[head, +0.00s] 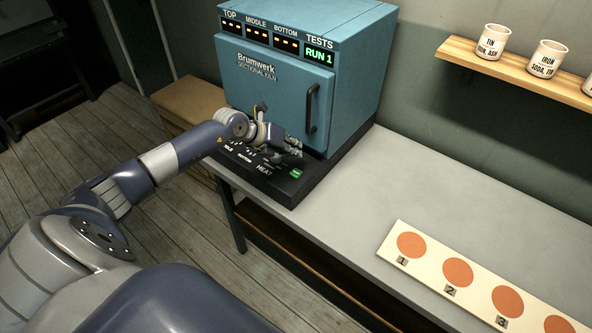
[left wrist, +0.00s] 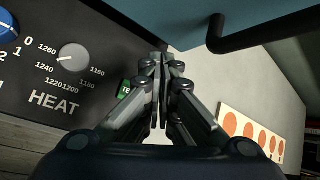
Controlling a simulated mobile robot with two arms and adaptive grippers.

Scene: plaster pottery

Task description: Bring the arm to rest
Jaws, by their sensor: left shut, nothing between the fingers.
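My left gripper (head: 290,148) is in front of the blue kiln (head: 265,90), just above the kiln's black control panel (head: 262,185). In the left wrist view my left gripper (left wrist: 160,65) has its fingers together with nothing between them. A green button (head: 296,173) at the panel's right end shows partly behind the fingers in the left wrist view (left wrist: 125,90). The grey HEAT dial (left wrist: 74,58) lies left of the fingers. The kiln door is shut, and its display (head: 319,54) reads RUN 1. My right gripper is in neither view.
The kiln's dark door handle (head: 311,108) sticks out close to my gripper. A white board (head: 425,262) with numbered orange discs lies on the grey table (head: 375,185). A wooden shelf (head: 490,63) holds white cups (head: 493,41). The table between kiln and board is clear.

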